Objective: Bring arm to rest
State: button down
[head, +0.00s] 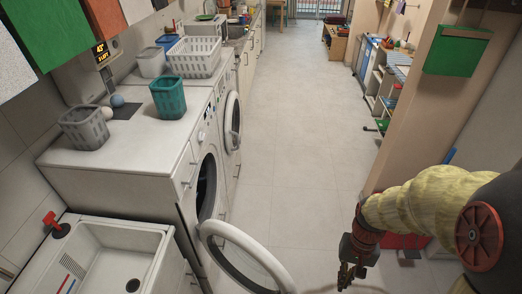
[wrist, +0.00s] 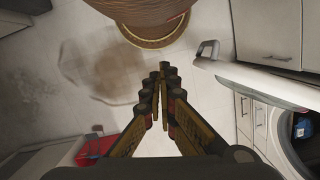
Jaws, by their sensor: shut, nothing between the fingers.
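My arm, with a pale yellow sleeve, reaches in from the lower right of the head view. My gripper (head: 347,274) hangs at its end over the floor, pointing down, to the right of the open washer door. In the wrist view my gripper (wrist: 164,72) has its dark fingers brought together at the tips, with nothing between them. Pale floor tiles lie beneath it.
An open round washer door (head: 246,262) juts into the aisle; it also shows in the wrist view (wrist: 268,82). A red item (head: 402,241) is behind my arm. Baskets and a teal bin (head: 168,97) stand on the machines. The aisle floor (head: 290,120) is clear.

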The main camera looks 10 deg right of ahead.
jog(key=a+r+n+t+b, duration=0.1)
jog(key=a+r, duration=0.4)
jog(key=r, duration=0.6)
jog(key=w+a+r+n+t+h, duration=0.1)
jog(key=a+r+n+t, duration=0.3)
jog(key=r, duration=0.7)
jog(key=shift+a+r+t+b, duration=0.25)
jog(key=shift+a+t+b, duration=0.15)
jog(key=shift+t, duration=0.8)
